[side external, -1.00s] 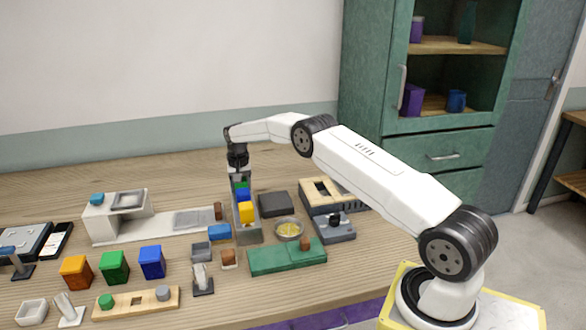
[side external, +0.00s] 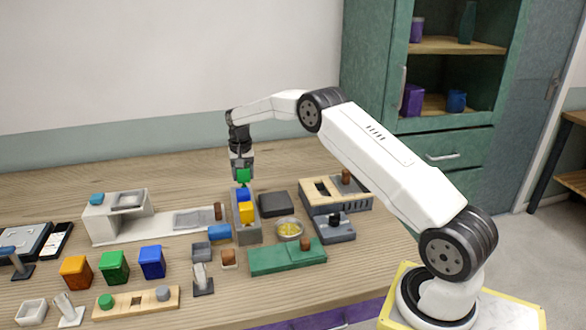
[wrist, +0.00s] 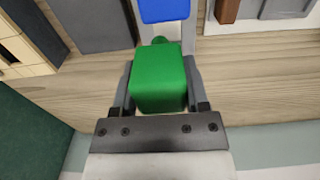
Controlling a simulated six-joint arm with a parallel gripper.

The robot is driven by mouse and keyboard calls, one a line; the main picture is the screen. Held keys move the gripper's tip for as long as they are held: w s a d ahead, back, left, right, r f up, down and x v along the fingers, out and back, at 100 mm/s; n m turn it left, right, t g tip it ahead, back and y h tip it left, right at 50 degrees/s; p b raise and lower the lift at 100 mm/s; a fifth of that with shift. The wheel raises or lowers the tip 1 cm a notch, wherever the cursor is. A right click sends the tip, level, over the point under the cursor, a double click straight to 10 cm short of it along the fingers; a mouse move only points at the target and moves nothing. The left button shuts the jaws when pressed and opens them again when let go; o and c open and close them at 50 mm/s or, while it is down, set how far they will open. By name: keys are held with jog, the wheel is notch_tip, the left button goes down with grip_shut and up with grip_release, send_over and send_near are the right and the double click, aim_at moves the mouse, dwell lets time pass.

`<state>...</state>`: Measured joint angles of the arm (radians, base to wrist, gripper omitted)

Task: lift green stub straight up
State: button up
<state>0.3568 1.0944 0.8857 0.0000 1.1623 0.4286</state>
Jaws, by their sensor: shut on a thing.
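The green stub (side external: 243,175) is a small green block, held up in the air above the grey rack. My gripper (side external: 242,172) is shut on it from above. In the wrist view the green stub (wrist: 160,78) sits between the two fingers of my gripper (wrist: 160,88), with a small round knob at its far end. A blue block (side external: 243,195) and a yellow block (side external: 246,212) stay in the grey rack (side external: 248,236) below. The blue block also shows in the wrist view (wrist: 164,10), apart from the green stub.
A dark grey block (side external: 275,205) and a round dish with yellow contents (side external: 289,228) stand right of the rack. A green slab (side external: 285,258) lies in front. A white-grey stand (side external: 115,213) is to the left. The air around my gripper is clear.

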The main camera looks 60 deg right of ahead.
jog(key=s+a+r, duration=0.3)
jog(key=s+r, duration=0.4)
jog(key=s, duration=0.4)
jog(key=shift+s+a+r, duration=0.25)
jog(key=shift+a+r, duration=0.05)
jog(key=shift+r, duration=0.05)
dwell(0.6)
